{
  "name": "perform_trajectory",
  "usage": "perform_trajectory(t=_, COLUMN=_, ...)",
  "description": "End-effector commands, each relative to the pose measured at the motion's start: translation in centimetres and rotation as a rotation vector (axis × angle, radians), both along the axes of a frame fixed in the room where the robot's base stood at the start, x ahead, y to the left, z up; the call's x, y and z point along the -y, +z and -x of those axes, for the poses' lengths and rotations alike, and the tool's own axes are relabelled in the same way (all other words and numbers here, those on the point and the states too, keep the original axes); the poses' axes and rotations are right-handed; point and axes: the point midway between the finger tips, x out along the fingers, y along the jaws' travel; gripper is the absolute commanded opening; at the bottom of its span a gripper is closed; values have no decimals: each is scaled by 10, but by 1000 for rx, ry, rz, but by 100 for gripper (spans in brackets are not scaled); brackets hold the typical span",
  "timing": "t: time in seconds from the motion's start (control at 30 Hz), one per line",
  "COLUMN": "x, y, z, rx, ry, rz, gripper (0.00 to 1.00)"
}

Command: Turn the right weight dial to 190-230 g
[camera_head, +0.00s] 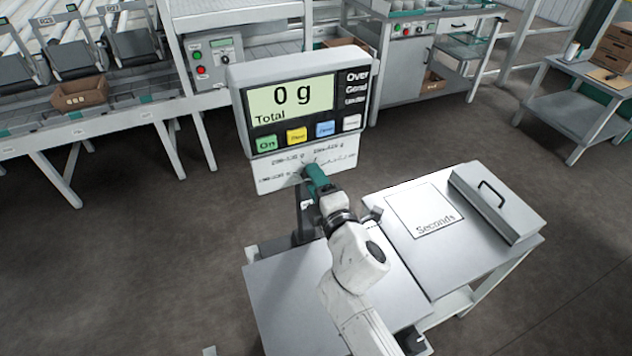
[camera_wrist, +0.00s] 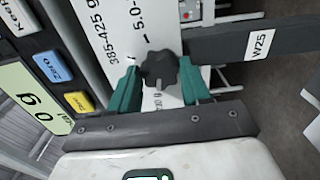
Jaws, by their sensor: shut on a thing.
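A black lobed weight dial (camera_wrist: 158,70) shows in the wrist view on a white panel (camera_wrist: 92,15) printed with gram ranges, such as 385-425 g. The green fingers of my gripper (camera_wrist: 161,78) are on either side of the dial and shut on it. In the head view my gripper (camera_head: 312,173) reaches the white panel (camera_head: 272,182) below the scale display and hides the dial there. The display (camera_head: 291,97) reads 0 g. The dial's setting is not clear, and I cannot tell from its surroundings whether it is the right one.
A dark post (camera_wrist: 225,42) labelled W25 is close to the right finger in the wrist view. Conveyors with control boxes (camera_head: 213,62) stand behind.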

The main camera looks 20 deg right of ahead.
Motion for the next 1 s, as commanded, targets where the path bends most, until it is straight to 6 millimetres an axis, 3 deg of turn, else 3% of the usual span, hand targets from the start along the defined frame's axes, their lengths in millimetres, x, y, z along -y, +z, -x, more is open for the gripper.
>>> perform_trajectory(t=0.03, x=0, y=-3, z=1, rx=-6, ry=0, rz=1, gripper=17)
perform_trajectory(t=0.07, x=0, y=-3, z=1, rx=-6, ry=0, rz=1, gripper=49)
perform_trajectory(t=0.3, x=0, y=-2, z=0, rx=-3, ry=0, rz=0, gripper=72)
perform_trajectory(t=0.67, x=0, y=-1, z=8, rx=-2, ry=0, rz=0, gripper=72)
perform_trajectory(t=1.0, x=-1, y=-3, z=67, rx=-4, ry=0, rz=0, gripper=72)
